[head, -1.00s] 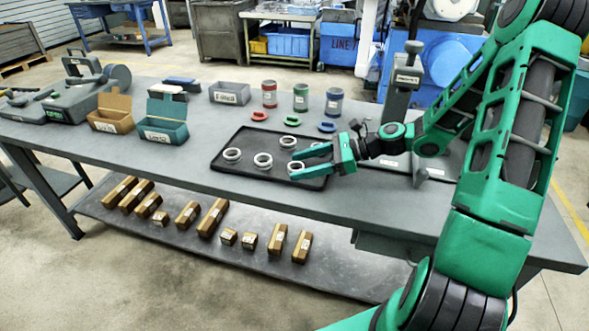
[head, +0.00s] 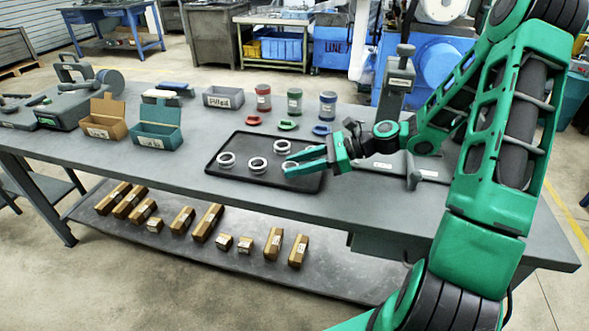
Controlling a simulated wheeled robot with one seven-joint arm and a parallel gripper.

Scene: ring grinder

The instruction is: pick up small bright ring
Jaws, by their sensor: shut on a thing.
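My gripper (head: 289,163) reaches in from the right over the black tray (head: 235,184). Its green fingers are shut on a small bright ring (head: 289,171) at the tray's right side, and partly hide it. The picture is too small to tell whether this ring is clear of the tray floor. Other bright rings lie flat on the tray: one at the left (head: 226,160), one in the middle (head: 257,165) and one at the back (head: 282,147).
Red, green and blue cups (head: 295,101) stand behind the tray, with coloured pieces (head: 287,125) in front of them. A grey stand (head: 397,90) rises right of the tray, near my arm. Open boxes (head: 155,136) stand on the left. The bench front (head: 200,195) is clear.

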